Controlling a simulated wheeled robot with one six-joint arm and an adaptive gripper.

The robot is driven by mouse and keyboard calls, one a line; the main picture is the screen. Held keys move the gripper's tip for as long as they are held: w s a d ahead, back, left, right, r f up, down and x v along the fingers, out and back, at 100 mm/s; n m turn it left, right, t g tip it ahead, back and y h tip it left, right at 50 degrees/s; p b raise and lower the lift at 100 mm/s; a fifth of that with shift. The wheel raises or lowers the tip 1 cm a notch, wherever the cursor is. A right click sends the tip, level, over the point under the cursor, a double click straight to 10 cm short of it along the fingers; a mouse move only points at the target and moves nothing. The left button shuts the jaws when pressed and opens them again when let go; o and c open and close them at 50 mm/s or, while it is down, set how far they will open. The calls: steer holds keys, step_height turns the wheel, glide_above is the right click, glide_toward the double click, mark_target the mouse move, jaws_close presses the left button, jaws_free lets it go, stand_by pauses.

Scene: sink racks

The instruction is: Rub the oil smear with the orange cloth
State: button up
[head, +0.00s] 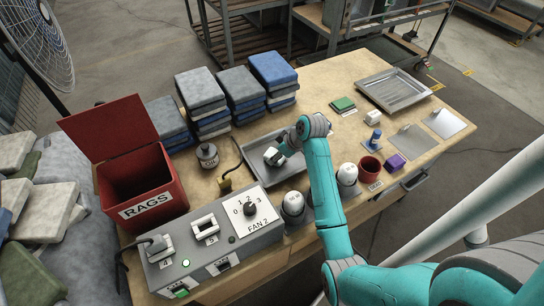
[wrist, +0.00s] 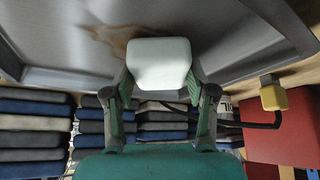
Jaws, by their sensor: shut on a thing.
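My gripper (wrist: 162,92) is shut on a white, rounded block (wrist: 160,62), which also shows at the gripper's tip in the head view (head: 271,156). It is white, not orange; I see no orange cloth in either view. The block is over the grey metal tray (head: 289,185) on the bench; whether it touches the tray is hard to tell. A brown oil smear (wrist: 116,36) lies on the tray surface close to the block in the wrist view, partly hidden behind it. I cannot make out the smear in the head view.
A red RAGS bin (head: 168,188) and a fan control box (head: 210,245) stand left and in front of the tray. Folded cloth stacks (head: 240,92) and a dark bottle (head: 207,155) are behind. A red cup (head: 370,167) and purple block (head: 395,162) are at right.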

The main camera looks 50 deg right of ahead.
steer(key=shift+s+d+f, duration=0.1)
steer(key=shift+s+d, duration=0.35)
steer(key=shift+d, duration=0.9)
steer(key=shift+s+d+f, duration=0.15)
steer(key=shift+s+d, duration=0.25)
steer(key=shift+d, duration=0.95)
steer(key=shift+s+d+f, duration=0.1)
steer(key=shift+s+d, duration=0.35)
steer(key=shift+d, duration=0.9)
steer(key=shift+a, duration=0.1)
